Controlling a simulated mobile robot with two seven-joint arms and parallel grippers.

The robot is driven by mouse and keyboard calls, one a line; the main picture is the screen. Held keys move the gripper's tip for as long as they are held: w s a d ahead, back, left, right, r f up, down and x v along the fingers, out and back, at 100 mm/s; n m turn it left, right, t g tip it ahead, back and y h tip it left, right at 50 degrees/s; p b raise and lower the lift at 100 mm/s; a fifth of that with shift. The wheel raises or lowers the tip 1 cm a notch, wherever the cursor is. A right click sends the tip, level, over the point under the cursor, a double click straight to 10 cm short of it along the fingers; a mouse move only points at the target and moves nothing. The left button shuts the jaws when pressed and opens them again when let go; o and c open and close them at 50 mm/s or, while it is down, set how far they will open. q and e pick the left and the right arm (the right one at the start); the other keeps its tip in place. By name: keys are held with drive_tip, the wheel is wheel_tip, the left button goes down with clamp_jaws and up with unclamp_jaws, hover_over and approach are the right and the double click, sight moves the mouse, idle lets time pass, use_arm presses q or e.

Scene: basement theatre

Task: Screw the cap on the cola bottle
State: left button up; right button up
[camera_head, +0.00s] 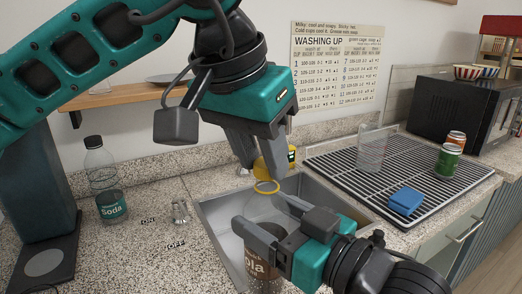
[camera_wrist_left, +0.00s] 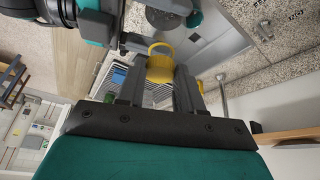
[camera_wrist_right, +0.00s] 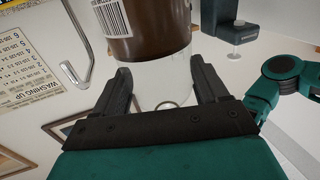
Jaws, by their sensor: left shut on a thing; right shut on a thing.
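The cola bottle (camera_head: 262,268) has a clear upper part, dark brown cola below and a brown label. It stands roughly upright over the sink. My right gripper (camera_head: 262,213) is shut around its clear upper part, also seen in the right wrist view (camera_wrist_right: 158,72). A yellow ring (camera_head: 267,187) shows at the bottle's neck. The yellow cap (camera_head: 268,168) is between the fingers of my left gripper (camera_head: 263,166), which is shut on it just above the neck. It also shows in the left wrist view (camera_wrist_left: 160,66). Whether cap and neck touch, I cannot tell.
The metal sink (camera_head: 222,222) lies below the grippers. A soda bottle (camera_head: 107,190) stands on the counter at left. A black rack (camera_head: 400,165) at right holds a glass (camera_head: 372,148), a blue sponge (camera_head: 406,200) and cans (camera_head: 448,160). A microwave (camera_head: 455,112) stands behind.

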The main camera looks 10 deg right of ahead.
use_arm(q)
drive_tip(key=shift+f, duration=0.5)
drive_tip(key=m, duration=0.2)
drive_tip(key=m+g+h, duration=0.1)
drive_tip(key=m, duration=0.1)
drive_tip(key=m+g, duration=0.1)
drive_tip(key=m, duration=0.1)
drive_tip(key=shift+w+a+m, duration=0.2)
drive_tip(key=shift+w+m, duration=0.1)
drive_tip(key=shift+w, duration=0.05)
drive_tip(key=o, duration=1)
drive_tip(key=shift+r, duration=2.2)
drive_tip(key=shift+c, duration=0.3)
